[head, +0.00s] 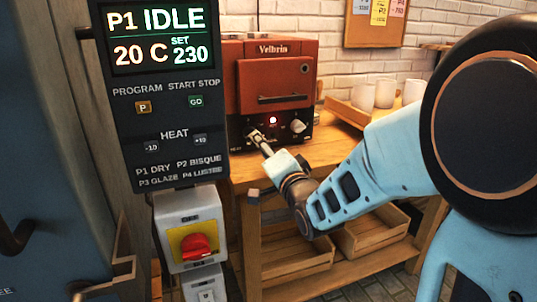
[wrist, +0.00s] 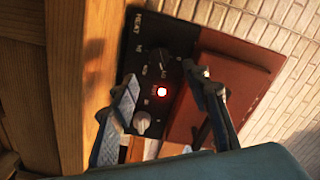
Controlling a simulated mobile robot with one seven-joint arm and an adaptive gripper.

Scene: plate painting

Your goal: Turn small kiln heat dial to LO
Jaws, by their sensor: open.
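The small kiln (head: 275,75) is a red-brown box marked Velbrin on a wooden bench. Its black control panel (wrist: 150,30) carries the word HEAT. The dark heat dial (wrist: 160,60) sits near the HEAT label, with small markings around it; its exact setting is too unclear to read. My gripper (head: 256,138) is at the left part of the panel and partly covers the dial in the head view. In the wrist view my gripper (wrist: 160,77) is open, with its fingers spread on either side of the dial. I cannot tell whether they touch it.
A lit red lamp (head: 272,120) and a pale knob (head: 298,126) sit right of the dial. A tall control box (head: 160,100) reading IDLE stands in front left, above a red switch (head: 196,246).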

